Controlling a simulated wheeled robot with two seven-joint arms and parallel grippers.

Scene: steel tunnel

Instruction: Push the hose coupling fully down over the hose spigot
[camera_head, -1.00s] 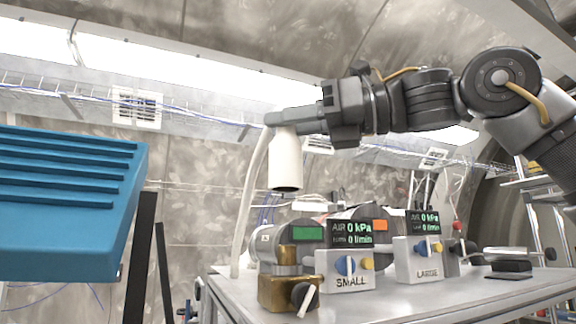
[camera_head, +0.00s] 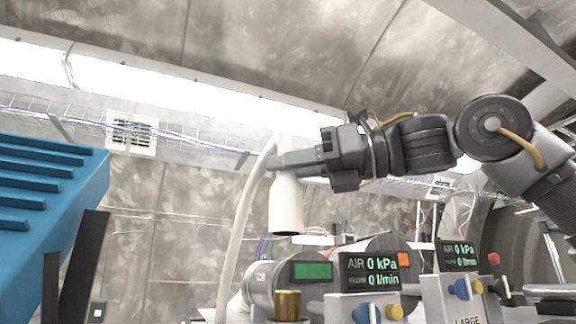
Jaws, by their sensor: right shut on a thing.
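The hose coupling (camera_head: 286,207) is a white cylinder with its dark open end facing down. My right gripper (camera_head: 279,162) is shut on it near its top and holds it upright in the air. A pale hose (camera_head: 238,235) curves from the coupling's top down to the left. The brass hose spigot (camera_head: 288,304) stands at the bottom edge, below the coupling, with a clear gap between them. Its lower part is cut off by the frame. My left gripper is not in view.
Behind the spigot lies a grey cylinder with a green panel (camera_head: 311,271). Gauge boxes with air displays (camera_head: 371,270) and (camera_head: 459,256) stand to the right. A blue ribbed object (camera_head: 50,205) fills the left side. Air around the coupling is free.

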